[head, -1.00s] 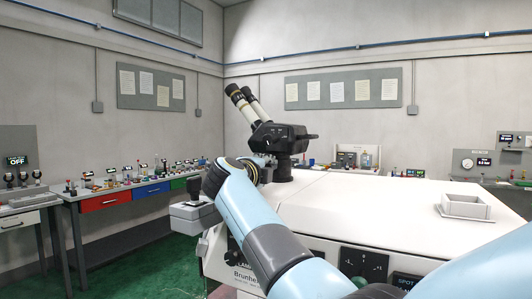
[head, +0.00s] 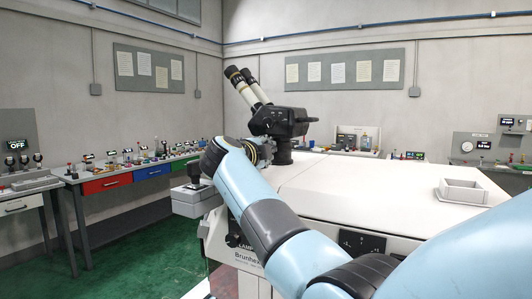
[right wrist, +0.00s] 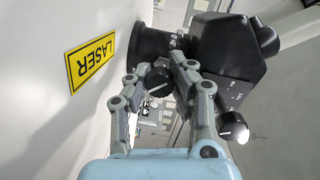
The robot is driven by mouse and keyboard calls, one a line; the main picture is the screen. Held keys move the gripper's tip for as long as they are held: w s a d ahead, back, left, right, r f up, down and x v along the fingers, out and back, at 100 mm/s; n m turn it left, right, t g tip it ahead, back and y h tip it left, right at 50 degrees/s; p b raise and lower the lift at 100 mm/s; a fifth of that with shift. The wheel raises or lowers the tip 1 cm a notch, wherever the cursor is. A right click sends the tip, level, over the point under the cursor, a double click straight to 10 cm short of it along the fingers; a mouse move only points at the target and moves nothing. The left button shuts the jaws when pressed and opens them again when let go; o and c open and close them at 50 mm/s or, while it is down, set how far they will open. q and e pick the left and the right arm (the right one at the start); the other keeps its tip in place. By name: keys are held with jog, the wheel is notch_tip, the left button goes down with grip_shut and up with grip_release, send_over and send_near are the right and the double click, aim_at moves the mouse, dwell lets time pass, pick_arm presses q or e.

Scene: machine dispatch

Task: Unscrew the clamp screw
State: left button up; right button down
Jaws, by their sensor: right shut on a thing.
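The clamp screw (right wrist: 158,88) is a small dark knob with a pale edge, below the black microscope mount in the right wrist view. My right gripper (right wrist: 160,68) has its two grey fingers on either side of it, shut on it. In the head view my right gripper (head: 262,150) is at the microscope's base, mostly hidden behind my own blue arm, and the screw is hidden there. The microscope (head: 280,120) stands upright on the white machine with its two eyepieces pointing up and left. My left gripper is in neither view.
The white laser machine (head: 350,190) fills the right side, with a small square open frame (head: 463,190) on top. A yellow LASER label (right wrist: 90,62) is close to my fingers. Another black knob (right wrist: 233,128) is to their right. A bench with coloured drawers (head: 150,173) is at the left.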

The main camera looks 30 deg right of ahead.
jog(key=c, duration=1.4)
grip_release()
jog(key=shift+o, duration=0.2)
